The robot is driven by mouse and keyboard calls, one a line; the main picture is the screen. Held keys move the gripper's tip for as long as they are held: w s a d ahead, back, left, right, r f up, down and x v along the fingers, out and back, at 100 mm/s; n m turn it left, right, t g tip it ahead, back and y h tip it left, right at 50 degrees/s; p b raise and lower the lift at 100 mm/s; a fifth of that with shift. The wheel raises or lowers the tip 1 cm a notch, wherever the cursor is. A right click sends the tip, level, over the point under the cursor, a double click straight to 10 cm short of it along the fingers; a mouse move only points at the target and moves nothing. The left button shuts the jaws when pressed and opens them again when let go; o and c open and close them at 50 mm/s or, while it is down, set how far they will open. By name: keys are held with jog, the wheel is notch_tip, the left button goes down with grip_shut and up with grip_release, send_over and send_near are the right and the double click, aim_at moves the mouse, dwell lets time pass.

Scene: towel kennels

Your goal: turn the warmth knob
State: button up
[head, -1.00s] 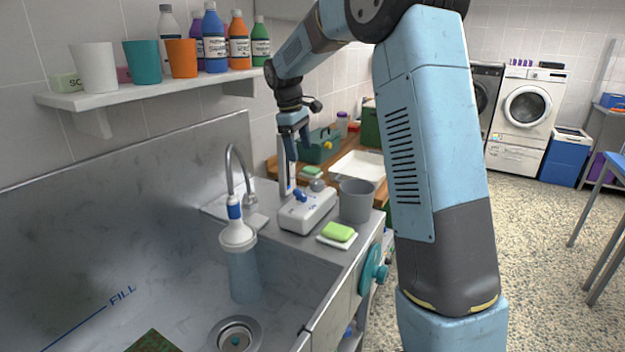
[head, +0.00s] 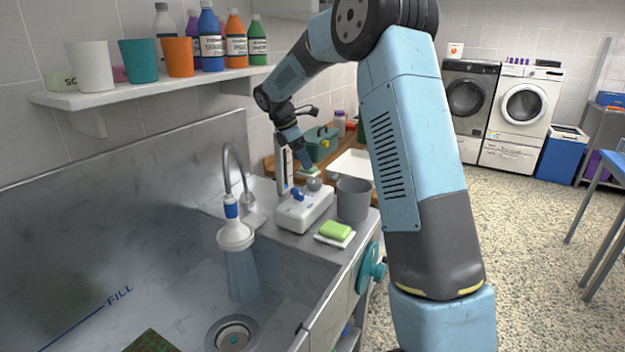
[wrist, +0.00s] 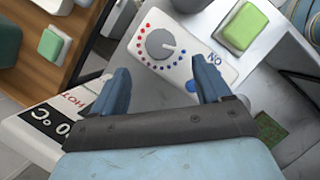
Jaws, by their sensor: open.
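The warmth knob (wrist: 161,43) is a grey round dial with a pale pointer, ringed by red and blue dots. It sits on a white box (wrist: 215,65) and shows whole in the wrist view. In the head view the knob (head: 314,184) is on top of the box (head: 300,215), beside the sink. My gripper (head: 306,160) is close above the knob in the head view. In the wrist view my gripper (wrist: 163,75) has its two blue fingers wide apart with nothing between them. The knob appears beyond the fingertips; I see no contact.
A blue switch (head: 297,194) sits on the box. A tall display post (head: 284,171) stands at its back. A grey cup (head: 354,200) and green soap (head: 335,230) are close by. The tap (head: 228,170) and sink are to the left.

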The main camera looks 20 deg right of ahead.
aim_at(313, 179)
jog(key=x, duration=0.9)
jog(key=shift+c, duration=0.3)
jog(key=shift+r, duration=0.1)
jog(key=c, duration=1)
jog(key=shift+o, duration=0.2)
